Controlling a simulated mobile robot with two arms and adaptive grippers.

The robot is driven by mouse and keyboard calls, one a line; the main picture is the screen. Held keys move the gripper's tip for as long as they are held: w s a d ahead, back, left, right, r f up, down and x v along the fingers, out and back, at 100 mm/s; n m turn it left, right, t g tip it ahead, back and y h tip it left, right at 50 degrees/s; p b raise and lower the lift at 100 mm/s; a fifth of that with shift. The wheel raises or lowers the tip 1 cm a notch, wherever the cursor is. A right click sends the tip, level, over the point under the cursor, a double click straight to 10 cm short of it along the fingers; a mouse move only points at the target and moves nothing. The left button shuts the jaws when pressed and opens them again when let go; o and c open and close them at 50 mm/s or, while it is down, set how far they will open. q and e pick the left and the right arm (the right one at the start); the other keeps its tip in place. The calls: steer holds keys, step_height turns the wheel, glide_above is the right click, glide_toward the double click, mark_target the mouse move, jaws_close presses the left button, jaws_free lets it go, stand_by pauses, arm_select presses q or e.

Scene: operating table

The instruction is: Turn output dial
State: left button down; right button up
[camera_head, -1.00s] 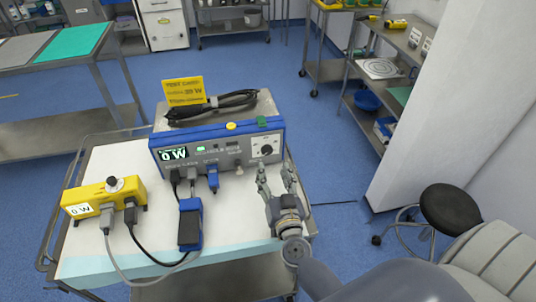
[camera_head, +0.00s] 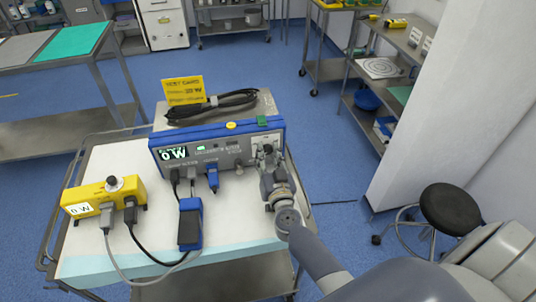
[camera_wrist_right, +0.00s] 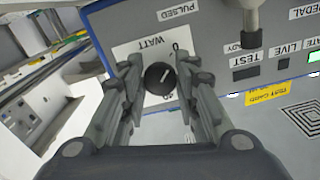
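The output dial (camera_wrist_right: 159,78) is a black round knob with a white pointer line, on a white scale plate marked WATT. It sits at the right end of the front panel of the blue-and-grey generator (camera_head: 215,133), whose display (camera_head: 174,153) reads 0 W. My right gripper (camera_wrist_right: 160,66) is open with one finger on each side of the dial. A gap shows between the dial and each finger in the right wrist view. In the head view my right gripper (camera_head: 266,154) covers most of the dial. My left gripper is not in view.
A yellow meter box (camera_head: 138,187) reading 0 W stands at the cart's left, with cables. A blue foot pedal (camera_head: 190,225) lies in front of the generator. A yellow test card (camera_head: 184,90) and coiled black cable (camera_head: 213,103) are on top.

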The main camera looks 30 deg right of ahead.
steer(key=shift+m, duration=0.3)
steer(key=m+p, duration=0.1)
steer(key=m, duration=0.8)
steer(key=shift+a+m, duration=0.1)
steer(key=shift+m, duration=0.3)
steer(key=m, duration=0.4)
steer(key=shift+r+m, duration=0.1)
steer(key=shift+m, duration=0.2)
steer(key=m+b, duration=0.1)
steer(key=m, duration=0.3)
steer(key=shift+r+m, duration=0.1)
steer(key=shift+m, duration=0.3)
steer(key=o, duration=1)
steer(key=shift+o, duration=0.2)
